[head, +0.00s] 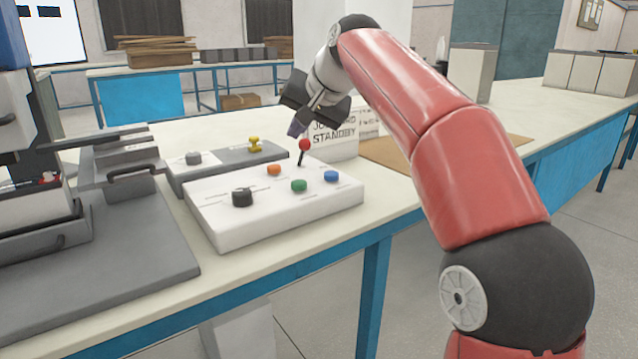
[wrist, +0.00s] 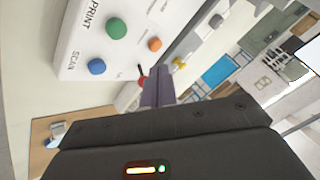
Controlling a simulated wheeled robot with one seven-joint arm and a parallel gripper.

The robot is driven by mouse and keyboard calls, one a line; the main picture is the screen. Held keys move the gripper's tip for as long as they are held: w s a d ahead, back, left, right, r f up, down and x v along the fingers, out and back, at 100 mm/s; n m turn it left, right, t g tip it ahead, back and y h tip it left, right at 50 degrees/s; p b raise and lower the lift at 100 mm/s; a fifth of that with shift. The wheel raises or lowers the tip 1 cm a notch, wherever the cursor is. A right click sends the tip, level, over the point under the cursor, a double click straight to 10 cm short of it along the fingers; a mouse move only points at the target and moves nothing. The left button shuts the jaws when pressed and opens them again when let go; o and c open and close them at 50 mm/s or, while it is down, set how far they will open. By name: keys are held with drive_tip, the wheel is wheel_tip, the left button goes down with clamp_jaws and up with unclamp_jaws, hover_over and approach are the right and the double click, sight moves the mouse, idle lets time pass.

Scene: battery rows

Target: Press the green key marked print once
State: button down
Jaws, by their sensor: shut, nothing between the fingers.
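The green key (head: 299,185) is a round button on the sloped white control box (head: 225,212), between the black knob and the blue key. In the wrist view the green key (wrist: 116,28) is at the upper left, with the word PRINT beside it. My gripper (head: 295,129) is shut and empty, above the far side of the box near the red-topped lever. It is apart from the green key. In the wrist view its closed fingers (wrist: 158,85) point toward the far edge of the box.
The box also carries an orange key (head: 273,169), a blue key (head: 331,175) marked SCAN, a black knob (head: 242,197) and a red-ball lever (head: 305,145). A grey box (head: 222,165) with a yellow knob lies behind. A STANDBY sign (head: 335,140) stands close behind my gripper.

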drive_tip(key=shift+w+d+r, duration=0.25)
drive_tip(key=shift+w+r, duration=0.05)
drive_tip(key=shift+w, duration=0.3)
drive_tip(key=b, duration=0.2)
hover_over(302, 184)
wheel_tip(302, 184, down, 7)
drive_tip(key=shift+r, duration=0.15)
drive_tip(key=shift+f+b, duration=1)
drive_tip(key=shift+f, duration=0.05)
drive_tip(key=shift+f, duration=0.1)
idle(1.0)
drive_tip(key=shift+f, duration=0.25)
